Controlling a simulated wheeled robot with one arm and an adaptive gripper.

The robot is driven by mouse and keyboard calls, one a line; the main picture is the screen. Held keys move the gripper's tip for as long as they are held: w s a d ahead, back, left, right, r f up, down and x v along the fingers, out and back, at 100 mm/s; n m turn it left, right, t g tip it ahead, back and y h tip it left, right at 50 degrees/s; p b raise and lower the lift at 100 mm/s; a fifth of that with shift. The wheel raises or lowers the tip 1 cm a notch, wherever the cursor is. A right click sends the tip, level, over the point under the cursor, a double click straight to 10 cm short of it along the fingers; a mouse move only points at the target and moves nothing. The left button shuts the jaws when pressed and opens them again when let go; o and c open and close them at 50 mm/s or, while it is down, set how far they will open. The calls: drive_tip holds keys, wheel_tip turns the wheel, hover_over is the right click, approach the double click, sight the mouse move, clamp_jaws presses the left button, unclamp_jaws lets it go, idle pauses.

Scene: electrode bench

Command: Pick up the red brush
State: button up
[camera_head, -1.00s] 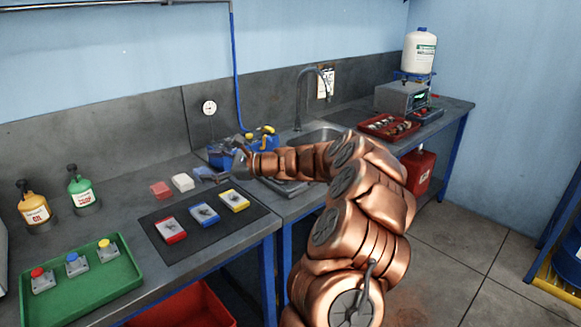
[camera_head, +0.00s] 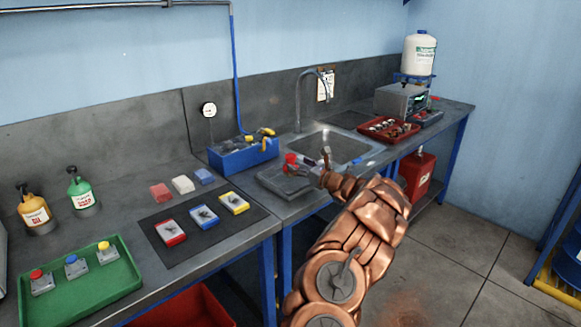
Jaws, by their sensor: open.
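A red item (camera_head: 291,158), which looks like the red brush, shows at the grey tray (camera_head: 286,182) in front of the sink. My gripper (camera_head: 323,162) is open, close to the right of the red item and above the tray's right side. I cannot tell whether it touches the item. Nothing shows held between the fingers.
A blue bin (camera_head: 228,161) with yellow-handled tools stands left of the tray. The sink (camera_head: 340,145) and faucet are behind. A red tray (camera_head: 372,137) of parts lies to the right. Colored blocks, a dark mat (camera_head: 170,252) and a green tray (camera_head: 120,285) are left.

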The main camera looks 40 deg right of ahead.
sight(294, 161)
drive_tip(key=shift+w+d+p, duration=0.1)
drive_tip(key=shift+w+p, duration=0.85)
drive_tip(key=shift+w, duration=1.6)
drive_tip(key=shift+c, duration=0.2)
drive_tip(key=c, duration=1.3)
drive_tip(key=shift+r, duration=0.1)
drive_tip(key=shift+c, duration=0.2)
